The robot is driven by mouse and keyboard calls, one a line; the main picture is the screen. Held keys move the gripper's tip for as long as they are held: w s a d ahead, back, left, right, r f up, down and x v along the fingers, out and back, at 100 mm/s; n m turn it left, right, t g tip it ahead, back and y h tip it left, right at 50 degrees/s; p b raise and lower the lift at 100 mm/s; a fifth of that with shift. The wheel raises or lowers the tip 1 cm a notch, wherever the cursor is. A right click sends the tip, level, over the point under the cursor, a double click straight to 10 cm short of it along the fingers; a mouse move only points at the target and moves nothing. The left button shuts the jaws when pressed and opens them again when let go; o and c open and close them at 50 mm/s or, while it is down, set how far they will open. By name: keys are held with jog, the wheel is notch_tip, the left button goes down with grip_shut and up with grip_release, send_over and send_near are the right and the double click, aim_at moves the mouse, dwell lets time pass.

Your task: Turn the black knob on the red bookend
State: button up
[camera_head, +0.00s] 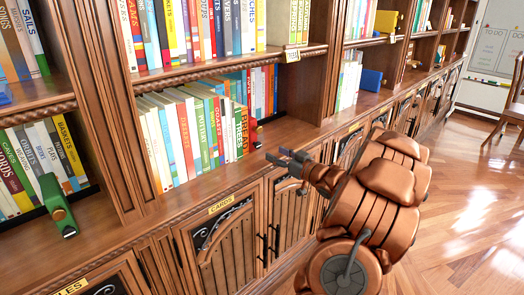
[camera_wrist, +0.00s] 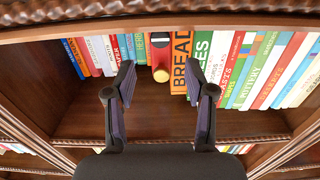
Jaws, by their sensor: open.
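The red bookend (camera_head: 253,125) stands on the middle shelf at the right end of a book row. In the wrist view it shows as a narrow red block (camera_wrist: 161,54) beside the orange BREAD book (camera_wrist: 180,62).
A green bookend (camera_head: 58,205) stands at left, a blue one (camera_head: 370,80) and a yellow one (camera_head: 386,22) farther right. Books stand close to the red bookend. Bare shelf (camera_wrist: 155,120) lies before it. Cabinet doors (camera_head: 228,248) are below; open wood floor (camera_head: 470,200) is at right.

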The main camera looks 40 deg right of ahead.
aim_at(259, 145)
jog(key=shift+w, duration=3.85)
jog(key=shift+c, duration=0.3)
jog(key=shift+p, duration=0.3)
grip_shut()
